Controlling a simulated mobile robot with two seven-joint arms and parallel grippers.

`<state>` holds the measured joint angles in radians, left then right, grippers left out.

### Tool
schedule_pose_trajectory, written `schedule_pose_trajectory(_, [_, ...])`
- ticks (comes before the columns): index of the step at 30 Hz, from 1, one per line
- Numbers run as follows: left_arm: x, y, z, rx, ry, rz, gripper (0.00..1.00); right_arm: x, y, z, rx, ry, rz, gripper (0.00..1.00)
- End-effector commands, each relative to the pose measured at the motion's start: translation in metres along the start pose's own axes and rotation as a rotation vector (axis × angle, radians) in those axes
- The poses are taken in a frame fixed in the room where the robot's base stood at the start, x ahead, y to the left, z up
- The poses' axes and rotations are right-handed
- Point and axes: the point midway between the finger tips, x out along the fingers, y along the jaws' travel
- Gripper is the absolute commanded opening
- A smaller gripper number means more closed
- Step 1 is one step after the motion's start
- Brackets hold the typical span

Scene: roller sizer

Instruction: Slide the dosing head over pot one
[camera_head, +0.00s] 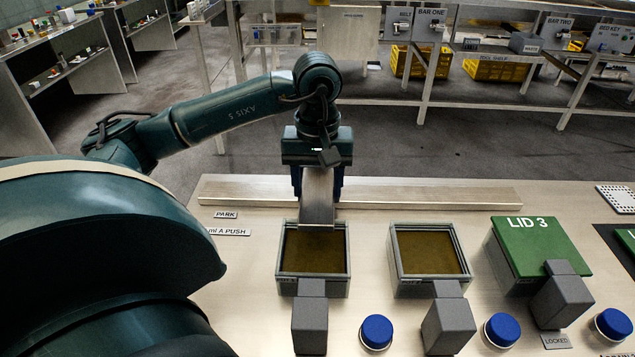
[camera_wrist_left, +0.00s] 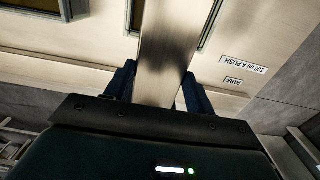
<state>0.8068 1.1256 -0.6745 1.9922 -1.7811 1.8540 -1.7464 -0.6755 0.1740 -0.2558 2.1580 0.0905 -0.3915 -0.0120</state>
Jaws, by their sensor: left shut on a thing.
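My left gripper (camera_head: 317,188) is shut on the dosing head (camera_head: 317,205), a brushed metal block at the long rail (camera_head: 430,192). One blue finger stands on each side of it. In the left wrist view the dosing head (camera_wrist_left: 165,55) runs up between the fingers (camera_wrist_left: 160,90). Pot one appears to be the left open square pot (camera_head: 343,262), with brown contents. The dosing head's near end overlaps its far rim in the head view; how far it reaches over the pot I cannot tell. My right gripper is not in view.
A second open pot (camera_head: 397,270) and a green lid marked LID 3 (camera_head: 535,245) stand to the right. Grey blocks (camera_head: 310,325) and blue buttons (camera_head: 376,331) line the front. A PARK label (camera_head: 226,214) lies left of the dosing head. The rail's right part is clear.

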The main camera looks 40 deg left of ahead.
Motion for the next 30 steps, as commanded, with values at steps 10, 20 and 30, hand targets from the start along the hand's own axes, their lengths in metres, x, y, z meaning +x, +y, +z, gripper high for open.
schedule_pose_trajectory(10, [0.0, 0.0, 0.0, 0.0, 0.001, -0.001, 0.64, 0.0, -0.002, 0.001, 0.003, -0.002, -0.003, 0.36])
schedule_pose_trajectory(20, [0.0, 0.0, 0.0, 0.0, 0.0, -0.001, 0.76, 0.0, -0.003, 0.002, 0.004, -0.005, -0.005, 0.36])
schedule_pose_trajectory(30, [-0.039, 0.001, -0.001, 0.001, 0.005, 0.004, 0.76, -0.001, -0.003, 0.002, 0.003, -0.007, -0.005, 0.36])
